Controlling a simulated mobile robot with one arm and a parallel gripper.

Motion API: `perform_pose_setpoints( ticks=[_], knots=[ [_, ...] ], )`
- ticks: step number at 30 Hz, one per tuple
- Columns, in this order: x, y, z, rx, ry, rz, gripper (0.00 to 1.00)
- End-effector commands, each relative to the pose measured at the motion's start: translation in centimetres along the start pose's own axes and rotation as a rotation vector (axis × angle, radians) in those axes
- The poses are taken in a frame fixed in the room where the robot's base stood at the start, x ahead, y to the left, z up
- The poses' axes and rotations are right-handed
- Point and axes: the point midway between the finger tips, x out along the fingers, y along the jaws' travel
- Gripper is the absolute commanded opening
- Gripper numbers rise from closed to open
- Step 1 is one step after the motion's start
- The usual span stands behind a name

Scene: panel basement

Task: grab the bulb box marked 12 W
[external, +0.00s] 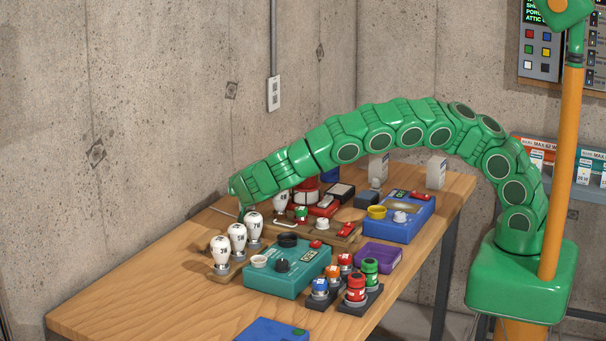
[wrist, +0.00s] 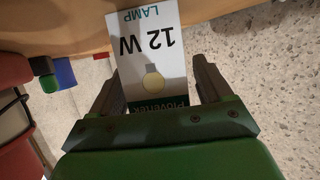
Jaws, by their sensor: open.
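The bulb box marked 12 W (wrist: 148,42) is white with a green band, a bulb picture and the word LAMP; its print is upside down in the wrist view. My gripper (wrist: 157,86) is open, with one finger on each side of the box's lower part. A gap shows at the right finger; whether the left finger touches the box I cannot tell. In the external view my gripper (external: 241,214) is low over the far-left side of the table, mostly hidden by the arm, and I cannot make out the box there.
The wooden table (external: 130,300) holds white bulbs (external: 237,237) on a stand, a teal button box (external: 290,270), a blue box (external: 400,222) and coloured buttons (external: 355,288) near the gripper. The concrete wall (external: 130,120) is close behind. The table's front left is mostly clear.

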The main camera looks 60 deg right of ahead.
Motion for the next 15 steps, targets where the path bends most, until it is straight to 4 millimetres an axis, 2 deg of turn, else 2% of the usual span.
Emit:
perform_pose_setpoints(
  ticks=[8,15],
  knots=[
    [0.37,-0.01,-0.02,0.0,0.0,0.0,0.77],
    [0.35,-0.02,-0.03,0.0,0.0,0.0,0.4]
  ],
)
